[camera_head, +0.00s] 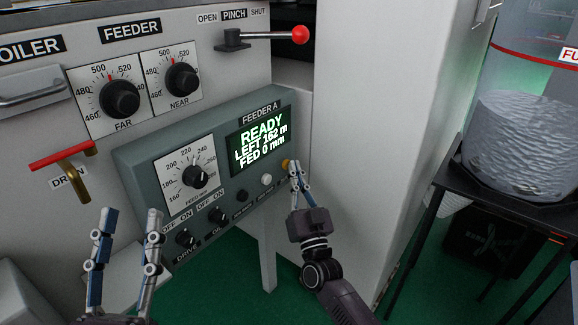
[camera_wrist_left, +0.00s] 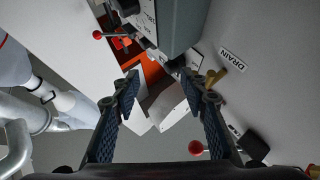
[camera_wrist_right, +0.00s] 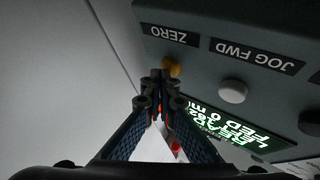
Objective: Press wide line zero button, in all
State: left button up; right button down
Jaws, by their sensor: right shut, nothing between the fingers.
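The yellow zero button (camera_wrist_right: 173,66) sits beside the ZERO label (camera_wrist_right: 169,35) on the feeder panel. In the head view it shows as a small orange spot (camera_head: 285,164), partly behind my fingertips. My right gripper (camera_wrist_right: 160,80) is shut and empty, its tips right at the button; I cannot tell whether they touch it. It also shows in the head view (camera_head: 296,167). The Feeder A display (camera_head: 261,141) reads READY, LEFT 162 m, FED 0 mm. My left gripper (camera_head: 128,215) is open and empty, in front of the cabinet at lower left.
A white jog button (camera_wrist_right: 233,91) is next to the zero button. The feed dial (camera_head: 196,177) and drive knob (camera_head: 186,238) are further left. A red drain handle (camera_head: 62,156) and a red-knobbed pinch lever (camera_head: 265,36) stick out. A black stand (camera_head: 510,190) is at right.

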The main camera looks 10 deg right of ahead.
pick_arm(q)
jog(key=shift+r, duration=0.15)
jog(key=shift+w+f+g+y+p, duration=0.2)
jog(key=shift+w+f+g, duration=0.25)
jog(key=shift+f, duration=0.4)
jog(key=shift+w+f+g+y+p, duration=0.2)
jog(key=shift+w+f+g, duration=0.25)
jog(key=shift+f, duration=0.4)
jog(key=shift+w+f+g+y+p, duration=0.1)
jog(key=shift+w+f+g+y, duration=0.1)
jog(key=shift+w+f+g, duration=0.45)
pick_arm(e)
jog(key=shift+s+d, duration=0.5)
jog(key=shift+s, duration=0.15)
pick_arm(q)
jog(key=shift+s+f, duration=0.15)
jog(key=shift+s, duration=0.1)
